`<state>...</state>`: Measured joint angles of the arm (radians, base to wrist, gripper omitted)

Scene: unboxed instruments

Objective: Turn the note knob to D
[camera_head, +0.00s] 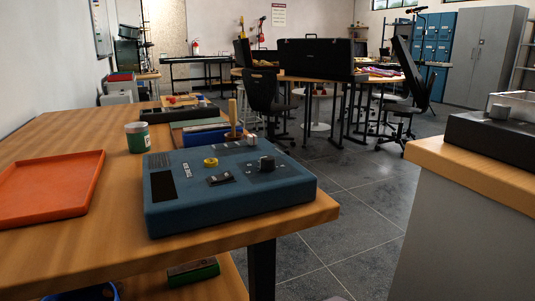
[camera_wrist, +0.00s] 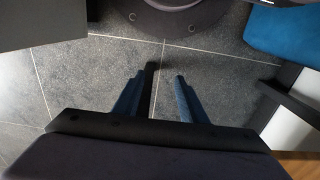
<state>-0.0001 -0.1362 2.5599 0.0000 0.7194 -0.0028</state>
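A blue instrument box (camera_head: 225,201) sits on the wooden table near its right front corner. A dark grey knob (camera_head: 266,164) stands on its right part, with small pale marks around it that are too small to read. A yellow knob (camera_head: 210,162) and a dark switch (camera_head: 221,180) are to its left, and a dark panel (camera_head: 163,186) is at the box's left end. I cannot read which knob is the note knob. My gripper (camera_wrist: 166,72) shows only in the wrist view, with its two fingers apart and floor visible between them. It is empty and away from the box.
An orange tray (camera_head: 48,190) lies left of the box on the table (camera_head: 110,240). A green-and-white jar (camera_head: 137,137) and an upright wooden handle (camera_head: 232,113) stand behind the box. A second bench (camera_head: 475,175) is at the right, across a floor gap.

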